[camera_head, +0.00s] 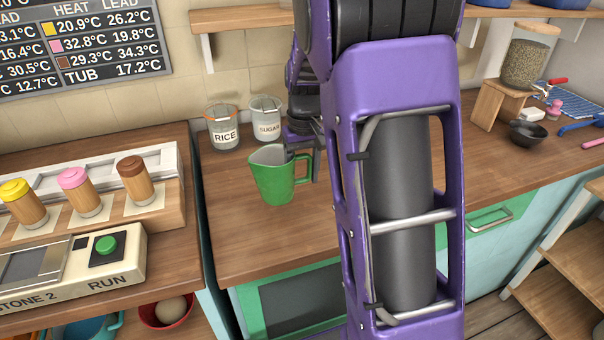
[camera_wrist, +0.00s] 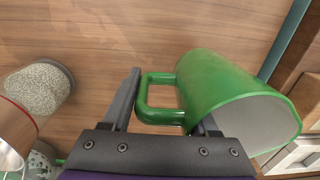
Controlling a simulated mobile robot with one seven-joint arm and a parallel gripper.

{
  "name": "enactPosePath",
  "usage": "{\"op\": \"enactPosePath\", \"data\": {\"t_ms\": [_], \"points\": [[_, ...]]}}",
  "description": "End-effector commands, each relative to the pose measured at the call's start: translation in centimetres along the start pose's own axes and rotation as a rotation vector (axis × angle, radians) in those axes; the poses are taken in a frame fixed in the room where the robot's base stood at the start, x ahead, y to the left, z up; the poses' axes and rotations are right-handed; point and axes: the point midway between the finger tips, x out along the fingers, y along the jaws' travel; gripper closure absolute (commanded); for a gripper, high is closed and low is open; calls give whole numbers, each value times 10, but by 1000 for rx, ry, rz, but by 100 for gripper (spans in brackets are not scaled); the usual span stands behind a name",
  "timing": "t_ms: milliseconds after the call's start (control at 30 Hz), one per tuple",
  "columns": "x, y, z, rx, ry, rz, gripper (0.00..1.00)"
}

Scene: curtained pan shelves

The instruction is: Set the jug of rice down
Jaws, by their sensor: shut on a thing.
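The green jug (camera_head: 275,182) is upright over the wooden counter, with its pouring lip to the left. In the wrist view the jug (camera_wrist: 222,85) shows its green side and a pale, greyish open top; I cannot tell rice from lining there. My gripper (camera_head: 305,163) is at the jug's right side, on its handle. In the wrist view the fingers of my gripper (camera_wrist: 168,98) stand on either side of the green handle (camera_wrist: 157,116). I cannot tell whether the jug's base touches the counter.
A glass jar labelled RICE (camera_head: 223,130) and a jar labelled SUGAR (camera_head: 266,120) stand behind the jug. The counter (camera_head: 245,235) is bare in front of and left of it. A console with a green button (camera_head: 106,245) and several capped shakers are at left.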

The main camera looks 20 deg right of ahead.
Motion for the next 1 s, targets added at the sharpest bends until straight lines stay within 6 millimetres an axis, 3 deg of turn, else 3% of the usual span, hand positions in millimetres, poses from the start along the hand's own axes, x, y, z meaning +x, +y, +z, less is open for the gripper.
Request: {"op": "enactPosePath", "data": {"t_ms": [400,1000], "points": [[-2,0,1,1,2,0,100],[48,1,1,-1,2,0,100]]}}
